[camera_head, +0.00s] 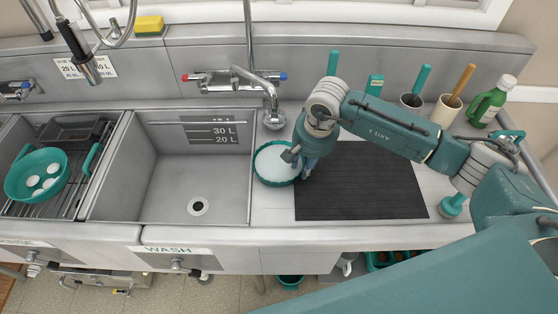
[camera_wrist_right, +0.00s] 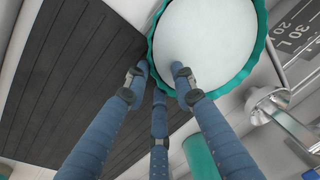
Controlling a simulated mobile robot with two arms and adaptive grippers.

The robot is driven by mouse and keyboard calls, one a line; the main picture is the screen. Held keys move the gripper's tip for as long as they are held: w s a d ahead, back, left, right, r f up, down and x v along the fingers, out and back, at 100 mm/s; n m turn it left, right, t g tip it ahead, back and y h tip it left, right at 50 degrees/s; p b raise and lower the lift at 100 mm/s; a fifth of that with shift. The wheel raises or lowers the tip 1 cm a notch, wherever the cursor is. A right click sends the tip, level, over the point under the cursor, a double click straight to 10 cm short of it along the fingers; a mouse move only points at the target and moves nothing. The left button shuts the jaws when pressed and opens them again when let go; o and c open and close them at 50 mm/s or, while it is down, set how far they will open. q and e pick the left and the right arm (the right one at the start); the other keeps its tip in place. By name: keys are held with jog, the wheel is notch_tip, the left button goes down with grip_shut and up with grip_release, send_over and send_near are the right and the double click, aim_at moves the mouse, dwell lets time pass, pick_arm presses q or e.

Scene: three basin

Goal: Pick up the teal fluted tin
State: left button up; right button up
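The teal fluted tin (camera_head: 275,163) stands on the counter between the wash basin and the dark ridged mat. It is round with a wavy teal rim, and its inside looks plain white. My right gripper (camera_head: 299,160) is at the tin's right edge, pointing down. In the right wrist view, the tin (camera_wrist_right: 212,35) fills the upper middle. There the right gripper's fingers (camera_wrist_right: 161,75) are apart. One fingertip overlies the white inside and the others are outside the rim, with a gap between them. Contact with the rim is unclear. My left gripper is out of view.
The dark mat (camera_head: 360,192) lies right of the tin. The empty wash basin (camera_head: 190,165) is on the left, with a faucet (camera_head: 270,90) behind the tin. Brush holders (camera_head: 445,112) and a green bottle (camera_head: 487,106) stand at the back right. A teal colander (camera_head: 38,175) sits far left.

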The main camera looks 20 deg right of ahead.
jog(key=shift+f, duration=0.35)
grip_shut()
jog(key=shift+r, duration=0.25)
jog(key=shift+w+r+b, duration=0.1)
jog(key=shift+r+b, duration=0.65)
jog(key=shift+r, duration=0.85)
notch_tip(320, 180, up, 6)
jog(key=b, duration=0.2)
jog(key=shift+r, duration=0.2)
jog(key=shift+a, duration=0.15)
